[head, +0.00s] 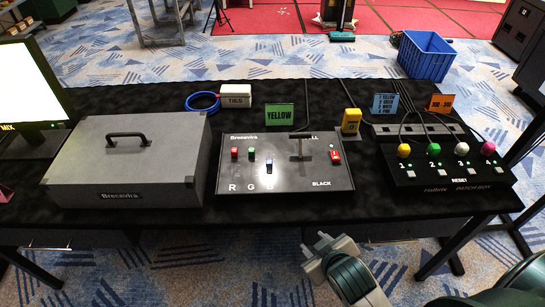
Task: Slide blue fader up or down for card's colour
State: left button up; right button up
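The mixer panel (318,180) lies on the black-covered table, with sliders over the letters R, G and B. The blue fader knob (269,164) is above the B and sits lower than the red knob (235,152) and the green knob (251,152). A green card (279,115) with the word YELLOW stands behind the panel. My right gripper (317,243) is in front of the table's front edge, below the panel. It touches nothing, and its fingers look apart and empty. My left gripper is not in view.
A grey T-shaped lever (300,146) and a red switch (335,156) are on the panel's right half. A grey case (125,165) stands left, a patch box (443,165) with coloured plugs right. A yellow device (351,121) stands behind the panel's right corner.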

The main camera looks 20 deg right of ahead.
jog(key=w+a+r+n+t+y, duration=0.15)
jog(key=w+r+n+t, duration=0.3)
jog(key=w+r, duration=0.6)
jog(key=w+a+r+n+t+y, duration=0.15)
jog(key=w+r+n+t, duration=0.4)
jog(key=r, duration=0.75)
jog(key=w+a+r+n+t+y, duration=0.2)
jog(key=w+a+r+n+y, duration=0.2)
jog(key=a+r+n+y, duration=0.5)
jog(key=s+a+r+n+g+y, duration=0.25)
jog(key=a+n+g+y, duration=0.5)
jog(key=n+g, duration=0.75)
jog(key=w+d+f+n+g+h, duration=0.35)
jog(key=d+f+n+h, duration=0.35)
jog(key=n, duration=0.5)
jog(key=w+d+f+n+h, duration=0.1)
jog(key=d+h, duration=0.6)
jog(key=d, duration=0.8)
jog(key=shift+w+f+g, duration=0.45)
jog(key=shift+w+f, duration=0.25)
jog(key=shift+w, duration=0.25)
